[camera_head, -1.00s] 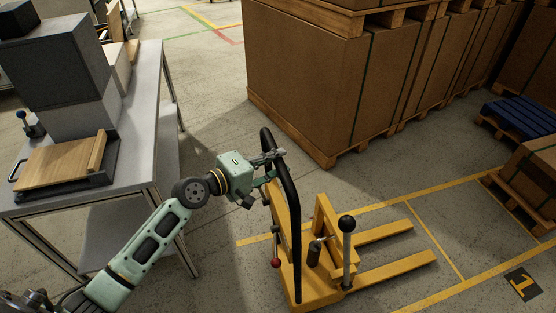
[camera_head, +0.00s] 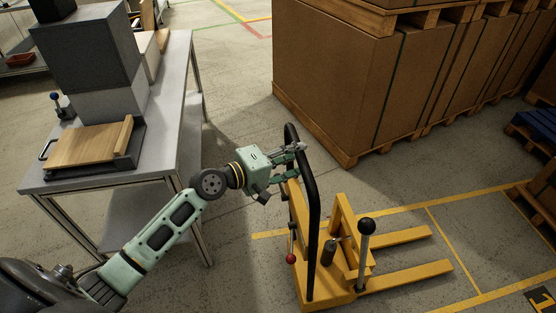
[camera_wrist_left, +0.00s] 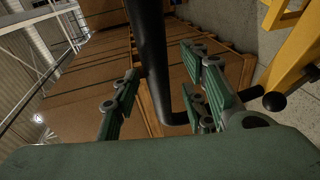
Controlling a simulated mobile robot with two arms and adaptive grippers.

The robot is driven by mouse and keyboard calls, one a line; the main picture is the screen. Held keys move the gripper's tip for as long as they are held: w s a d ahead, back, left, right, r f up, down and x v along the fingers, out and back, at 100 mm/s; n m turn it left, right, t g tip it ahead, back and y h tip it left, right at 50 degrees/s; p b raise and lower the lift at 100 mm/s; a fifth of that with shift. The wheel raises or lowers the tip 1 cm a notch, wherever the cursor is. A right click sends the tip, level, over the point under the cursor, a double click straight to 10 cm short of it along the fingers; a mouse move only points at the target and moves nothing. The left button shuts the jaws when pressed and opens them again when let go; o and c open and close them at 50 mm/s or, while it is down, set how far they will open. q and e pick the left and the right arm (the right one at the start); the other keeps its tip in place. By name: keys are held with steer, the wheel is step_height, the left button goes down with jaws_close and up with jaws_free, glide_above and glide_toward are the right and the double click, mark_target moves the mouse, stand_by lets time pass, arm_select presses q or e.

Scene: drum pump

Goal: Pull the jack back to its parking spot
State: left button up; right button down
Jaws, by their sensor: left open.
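The yellow jack (camera_head: 326,291) stands on the floor at the lower right of the head view, its forks pointing right. Its black handle bar (camera_head: 313,215) rises in a tall loop on the near side. My left gripper (camera_head: 298,155) is open at the upper left part of the loop. In the left wrist view the handle bar (camera_wrist_left: 152,60) runs between the open green fingers (camera_wrist_left: 165,95), with a gap visible on both sides. A black-knobbed lever (camera_head: 366,226) and a red knob (camera_head: 291,258) are on the jack. My right gripper is out of view.
Yellow floor lines (camera_head: 440,228) mark a bay around the forks. Large cartons on pallets (camera_head: 340,75) stand behind the jack. A grey workbench (camera_head: 165,120) with a wooden board (camera_head: 90,145) stands at left. Open floor lies between bench and cartons.

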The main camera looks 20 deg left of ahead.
arm_select(q)
steer(key=v, duration=1.1)
steer(key=shift+s+a+f, duration=0.1)
steer(key=s+a+f+g+y, duration=0.1)
steer(key=s+a+f+y, duration=0.2)
steer(key=f, duration=1)
steer(key=s+a+f+g+y, duration=0.1)
steer(key=a+f+g+y, duration=0.15)
steer(key=a+f, duration=0.75)
steer(key=s+d+f+m+g+y, duration=0.1)
steer(key=s+d+f, duration=0.15)
steer(key=f, duration=0.45)
steer(key=s+d+f+m+y, duration=0.1)
steer(key=s+f+m, duration=0.15)
steer(key=f, duration=0.45)
steer(key=s+d+f+m+g, duration=0.3)
steer(key=s+f+g, duration=0.1)
steer(key=s+f, duration=0.95)
steer(key=s+d+f+m+g, duration=0.2)
steer(key=s+d+f+m, duration=0.1)
steer(key=s, duration=0.7)
steer(key=s+d+f+m+g+y, duration=0.1)
steer(key=s+d+f+m, duration=0.2)
steer(key=s, duration=0.7)
step_height(320, 180, down, 2)
steer(key=d, duration=0.2)
steer(key=shift+s+d+f+m+g, duration=0.2)
steer(key=shift+s+d+m+g, duration=0.15)
steer(key=shift+s, duration=0.05)
